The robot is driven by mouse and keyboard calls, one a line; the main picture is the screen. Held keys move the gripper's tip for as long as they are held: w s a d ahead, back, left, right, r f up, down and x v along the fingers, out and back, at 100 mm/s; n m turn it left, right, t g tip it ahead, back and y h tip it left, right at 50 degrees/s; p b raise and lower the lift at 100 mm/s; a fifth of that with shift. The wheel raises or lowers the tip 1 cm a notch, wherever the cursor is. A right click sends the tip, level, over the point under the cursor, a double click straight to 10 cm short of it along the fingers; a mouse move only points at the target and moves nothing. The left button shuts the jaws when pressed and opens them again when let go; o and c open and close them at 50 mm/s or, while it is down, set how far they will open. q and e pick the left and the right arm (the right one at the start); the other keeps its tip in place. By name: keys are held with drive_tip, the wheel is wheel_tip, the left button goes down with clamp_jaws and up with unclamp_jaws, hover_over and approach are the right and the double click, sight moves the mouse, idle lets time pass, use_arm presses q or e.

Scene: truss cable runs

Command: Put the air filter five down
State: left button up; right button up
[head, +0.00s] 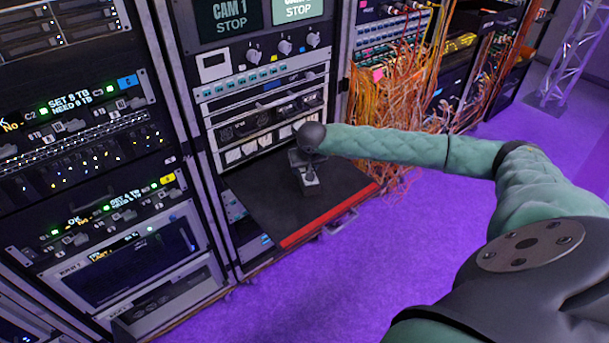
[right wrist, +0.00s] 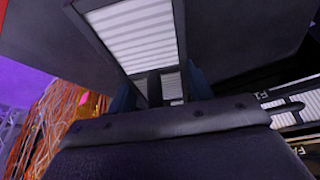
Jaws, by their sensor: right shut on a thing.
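My right gripper (head: 307,178) is over the dark pull-out shelf (head: 262,212) of the middle rack. In the right wrist view the gripper (right wrist: 165,92) is shut on an air filter (right wrist: 135,35), a white pleated panel in a dark frame. The filter lies against or just above the shelf's dark surface; I cannot tell whether it touches. No number on it can be read. In the head view the gripper largely hides it. My left gripper is not in view.
A row of white filter fronts (head: 233,155) sits in the rack just behind the shelf. A red strip (head: 330,215) runs along the shelf's front edge. Orange cables (head: 385,105) hang close by on the right. The shelf's left part is bare. Purple floor (head: 330,285) lies in front.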

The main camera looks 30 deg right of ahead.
drive_tip(key=shift+w+a+f, duration=0.1)
drive_tip(key=shift+f, duration=0.15)
drive_tip(key=shift+f+p, duration=0.55)
drive_tip(key=shift+f, duration=1.2)
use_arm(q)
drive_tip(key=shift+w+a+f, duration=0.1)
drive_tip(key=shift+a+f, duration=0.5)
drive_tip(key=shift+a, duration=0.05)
use_arm(e)
drive_tip(key=shift+f, duration=0.1)
drive_tip(key=shift+f, duration=0.1)
drive_tip(key=o, duration=1.2)
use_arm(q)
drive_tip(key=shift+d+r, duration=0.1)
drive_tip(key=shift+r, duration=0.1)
